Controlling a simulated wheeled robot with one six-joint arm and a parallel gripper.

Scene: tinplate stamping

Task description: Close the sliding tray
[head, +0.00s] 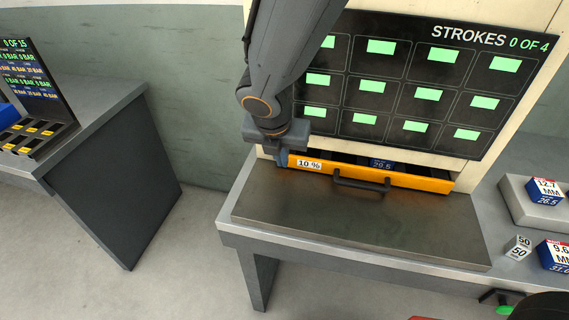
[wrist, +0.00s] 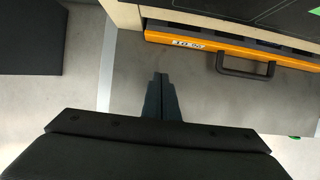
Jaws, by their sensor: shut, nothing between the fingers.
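The sliding tray (head: 417,183) has an orange front with a "10 %" label and a dark handle (head: 361,183). It sits low in the cream cabinet under the display panel, and a dark gap with a blue item inside shows behind its front, so it stands partly open. The tray front (wrist: 200,43) and its handle (wrist: 245,68) also show in the wrist view. My gripper (head: 283,158) is at the left end of the tray front; whether it touches cannot be told. In the wrist view my gripper's fingers (wrist: 160,80) are together and empty, left of the handle.
A grey metal plate (head: 350,225) lies on the bench before the tray. At right are labelled blue-and-white blocks (head: 544,190) and a small white block (head: 518,247). A black display panel (head: 400,85) stands above the tray. Another bench (head: 110,150) stands at left, across open floor.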

